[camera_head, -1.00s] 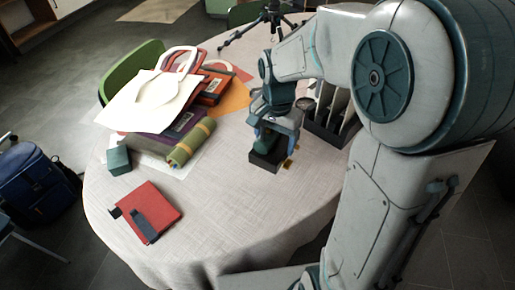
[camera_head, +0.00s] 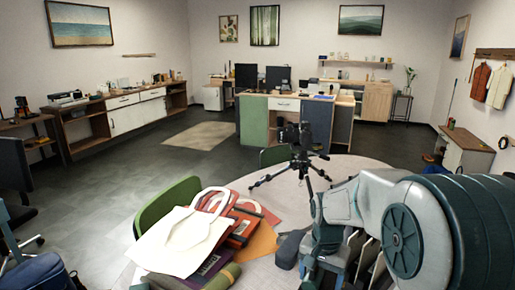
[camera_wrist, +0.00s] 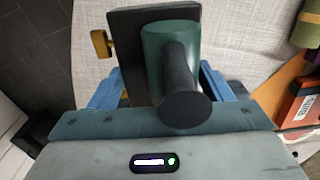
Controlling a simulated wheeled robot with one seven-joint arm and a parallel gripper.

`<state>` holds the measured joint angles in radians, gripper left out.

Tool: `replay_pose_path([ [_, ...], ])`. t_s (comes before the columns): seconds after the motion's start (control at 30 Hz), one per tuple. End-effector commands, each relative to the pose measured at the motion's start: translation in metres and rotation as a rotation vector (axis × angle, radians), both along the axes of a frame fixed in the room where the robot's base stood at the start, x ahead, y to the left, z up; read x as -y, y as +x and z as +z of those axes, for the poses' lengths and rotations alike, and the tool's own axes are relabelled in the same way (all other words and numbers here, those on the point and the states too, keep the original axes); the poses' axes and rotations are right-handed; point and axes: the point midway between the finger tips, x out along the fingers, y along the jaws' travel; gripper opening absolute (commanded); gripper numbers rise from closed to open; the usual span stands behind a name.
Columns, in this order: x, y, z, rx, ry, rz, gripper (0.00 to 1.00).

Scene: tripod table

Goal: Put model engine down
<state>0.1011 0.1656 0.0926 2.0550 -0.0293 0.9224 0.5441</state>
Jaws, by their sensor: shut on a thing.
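The model engine (camera_wrist: 155,45) shows in the wrist view, with a dark flat base, a green body, a black cylinder facing the camera and a small yellow wheel at its left. My gripper (camera_wrist: 165,88) is shut on it, a blue finger on each side. The engine is over the pale tablecloth (camera_wrist: 245,35); I cannot tell whether its base touches the cloth. In the head view my wrist (camera_head: 322,240) reaches down at the lower middle, and the engine is out of frame below. The round table (camera_head: 345,165) carries the cloth.
A white tote bag (camera_head: 180,245) lies on red and orange folders (camera_head: 245,225) left of my wrist. A black tripod (camera_head: 300,160) stands at the table's far side. A dark rack with upright dividers (camera_head: 365,255) is close right of my wrist. A green chair (camera_head: 165,205) touches the left edge.

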Motion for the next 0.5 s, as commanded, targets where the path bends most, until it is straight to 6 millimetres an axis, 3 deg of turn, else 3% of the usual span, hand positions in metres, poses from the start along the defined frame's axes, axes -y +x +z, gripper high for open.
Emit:
replay_pose_path([
  [0.03, 0.0, 0.003, 0.012, -0.001, -0.001, 0.019, 0.13],
  [0.5, 0.0, 0.022, 0.029, -0.003, -0.005, 0.209, 0.13],
])
